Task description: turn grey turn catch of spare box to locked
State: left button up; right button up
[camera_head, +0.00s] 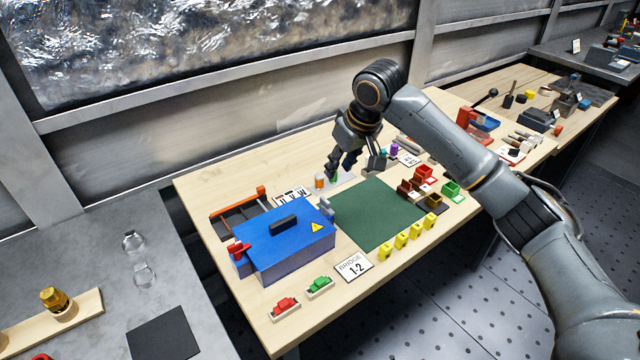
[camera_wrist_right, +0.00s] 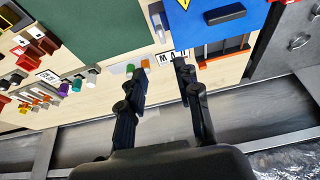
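The spare box (camera_head: 285,245) is blue with a black lid handle (camera_head: 283,224) and a yellow warning triangle. Its grey turn catch (camera_head: 326,208) is on the box's right side, and a red catch (camera_head: 238,250) is on the left side. In the right wrist view the grey catch (camera_wrist_right: 158,26) shows at the top, beside the blue lid (camera_wrist_right: 205,22). My right gripper (camera_head: 352,164) is above the table's back part, behind the grey catch and apart from it. In the right wrist view its fingers (camera_wrist_right: 158,72) are spread with nothing between them. My left gripper is out of view.
A green mat (camera_head: 378,214) lies right of the box. Small orange and green pieces (camera_head: 320,182) and a letter card (camera_head: 292,197) are behind it. An orange-edged rack (camera_head: 238,213) stands back left. Yellow blocks (camera_head: 401,241) and a "BRIDGE 1-2" card (camera_head: 354,267) are in front.

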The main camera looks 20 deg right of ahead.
aim_at(325, 200)
jog(key=x, duration=0.4)
jog(key=p+x, duration=0.1)
jog(key=x, duration=0.3)
jog(key=s+x, duration=0.1)
jog(key=x, duration=0.3)
jog(key=shift+a+f+p, duration=0.15)
jog(key=shift+f+p, duration=0.25)
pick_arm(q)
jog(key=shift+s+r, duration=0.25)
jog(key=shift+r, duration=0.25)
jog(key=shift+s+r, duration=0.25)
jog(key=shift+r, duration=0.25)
pick_arm(e)
jog(key=shift+r, duration=0.1)
grip_shut()
